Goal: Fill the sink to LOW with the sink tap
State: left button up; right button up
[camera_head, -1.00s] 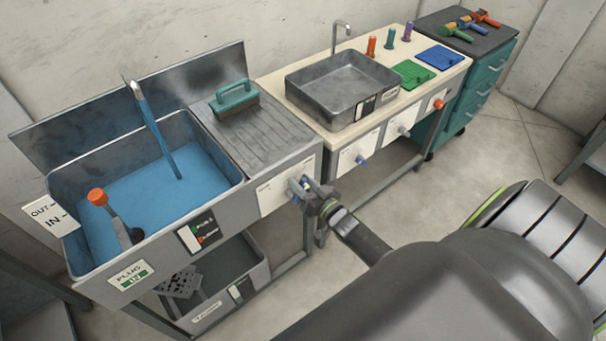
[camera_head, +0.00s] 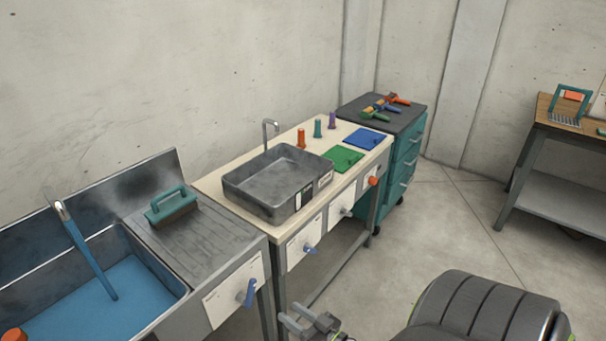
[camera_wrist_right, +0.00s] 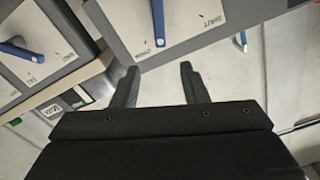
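The sink (camera_head: 165,283) is at the lower left of the head view, cut off by the frame, with blue water (camera_head: 75,318) in it. A blue column of water (camera_head: 88,262) runs from its spout (camera_head: 61,210) down to the water. A blue lever (camera_head: 248,293) sits on the white panel at the sink unit's front right. My right gripper (camera_head: 300,324) is low, to the right of this lever and apart from it. In the wrist view its fingers (camera_wrist_right: 158,88) are spread with nothing between them. The level marks are out of view. My left gripper is not in view.
A bench to the right holds a grey basin (camera_head: 280,180), green mat (camera_head: 343,159) and blue mat (camera_head: 365,138). Its front has another blue lever (camera_head: 309,249) and an orange knob (camera_head: 373,181). A teal drawer cabinet (camera_head: 405,165) stands beyond.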

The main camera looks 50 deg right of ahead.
jog(key=shift+s+d, duration=0.1)
jog(key=shift+s, duration=1.25)
dwell(4.7)
